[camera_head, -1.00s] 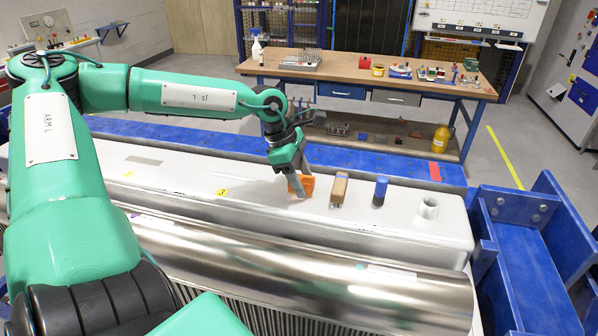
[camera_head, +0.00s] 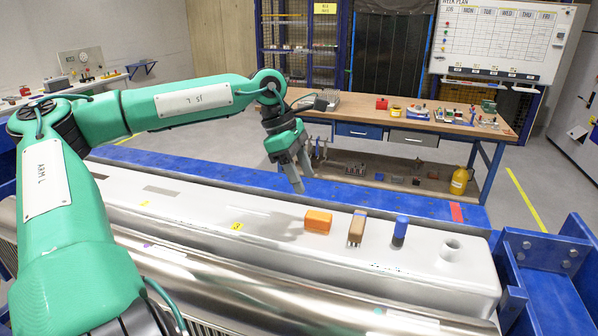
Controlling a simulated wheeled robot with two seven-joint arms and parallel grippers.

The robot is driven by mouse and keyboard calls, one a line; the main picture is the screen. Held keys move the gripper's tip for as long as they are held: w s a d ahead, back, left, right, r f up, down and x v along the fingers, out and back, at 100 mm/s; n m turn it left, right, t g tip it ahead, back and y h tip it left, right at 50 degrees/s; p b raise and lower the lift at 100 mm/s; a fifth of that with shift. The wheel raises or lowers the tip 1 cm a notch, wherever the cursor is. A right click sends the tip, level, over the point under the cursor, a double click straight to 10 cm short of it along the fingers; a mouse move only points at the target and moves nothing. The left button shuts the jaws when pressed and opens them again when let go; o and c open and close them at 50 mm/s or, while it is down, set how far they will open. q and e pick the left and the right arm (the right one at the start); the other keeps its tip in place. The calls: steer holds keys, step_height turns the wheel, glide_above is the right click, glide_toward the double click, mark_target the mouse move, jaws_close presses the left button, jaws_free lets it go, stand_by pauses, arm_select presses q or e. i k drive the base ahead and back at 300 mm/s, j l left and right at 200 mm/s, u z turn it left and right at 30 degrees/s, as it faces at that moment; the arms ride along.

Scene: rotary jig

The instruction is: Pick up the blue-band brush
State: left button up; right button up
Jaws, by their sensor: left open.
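My left gripper (camera_head: 299,182) is open and empty, fingers pointing down, above the far edge of the white beam and apart from everything on it. A tan, wood-topped block (camera_head: 357,228), which looks like a brush, stands on the beam to the right of and nearer than the gripper. Just right of it stands an upright cylinder with a blue upper part and dark base (camera_head: 400,230). No clear blue band shows on the tan block, so I cannot tell which is the blue-band brush. My right gripper is out of view.
An orange block (camera_head: 318,221) sits on the white beam (camera_head: 190,205) left of the tan block. A white ring (camera_head: 450,249) stands right of the blue cylinder. A shiny metal roller (camera_head: 250,285) runs along the near side. A workbench (camera_head: 430,120) stands behind.

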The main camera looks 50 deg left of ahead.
mark_target(356, 232)
steer(key=k+l, duration=0.35)
steer(key=l, duration=0.15)
steer(key=k+l, duration=0.35)
steer(key=l, duration=0.2)
steer(key=k+l, duration=0.4)
steer(key=l, duration=0.1)
